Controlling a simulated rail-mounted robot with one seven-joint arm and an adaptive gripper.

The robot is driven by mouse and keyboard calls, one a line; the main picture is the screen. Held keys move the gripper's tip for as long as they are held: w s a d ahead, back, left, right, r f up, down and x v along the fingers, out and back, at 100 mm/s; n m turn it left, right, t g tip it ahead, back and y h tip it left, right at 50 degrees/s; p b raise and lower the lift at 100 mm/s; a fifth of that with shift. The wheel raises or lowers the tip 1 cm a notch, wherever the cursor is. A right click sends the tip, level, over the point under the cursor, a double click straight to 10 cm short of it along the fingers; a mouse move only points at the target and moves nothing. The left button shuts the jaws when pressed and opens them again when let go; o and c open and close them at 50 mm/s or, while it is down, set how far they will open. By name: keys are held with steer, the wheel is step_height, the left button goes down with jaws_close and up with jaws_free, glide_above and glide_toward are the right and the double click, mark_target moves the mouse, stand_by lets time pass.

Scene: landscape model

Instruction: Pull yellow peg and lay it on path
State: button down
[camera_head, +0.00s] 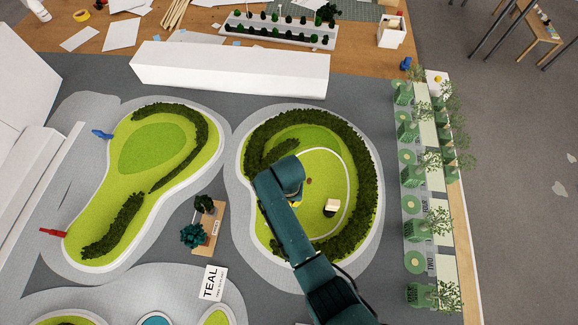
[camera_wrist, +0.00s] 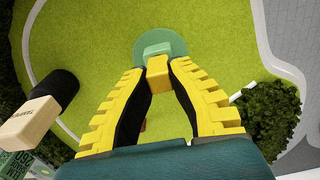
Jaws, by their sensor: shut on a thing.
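In the wrist view the yellow peg (camera_wrist: 157,72) is an orange-yellow block between the tips of my gripper (camera_wrist: 158,75), whose yellow fingers have black inner faces. My gripper is shut on it. A green piece on a round green disc (camera_wrist: 172,43) shows just beyond the peg on the lawn; I cannot tell whether the peg still touches it. In the head view my arm hangs over the right-hand lawn (camera_head: 320,150) and hides most of the gripper and the peg. The pale grey path (camera_head: 234,185) rings this lawn; it also shows in the wrist view (camera_wrist: 290,35).
A wooden block with a black part (camera_head: 331,206) stands on the lawn right of my gripper, and in the wrist view (camera_wrist: 30,120). Dark hedges (camera_head: 365,180) curve around the lawn. A long white block (camera_head: 230,68) lies behind. Small trees on a wooden base (camera_head: 207,228) stand left.

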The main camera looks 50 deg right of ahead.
steer(key=shift+r+p, duration=0.55)
steer(key=shift+r+p, duration=1.6)
steer(key=shift+p, duration=0.2)
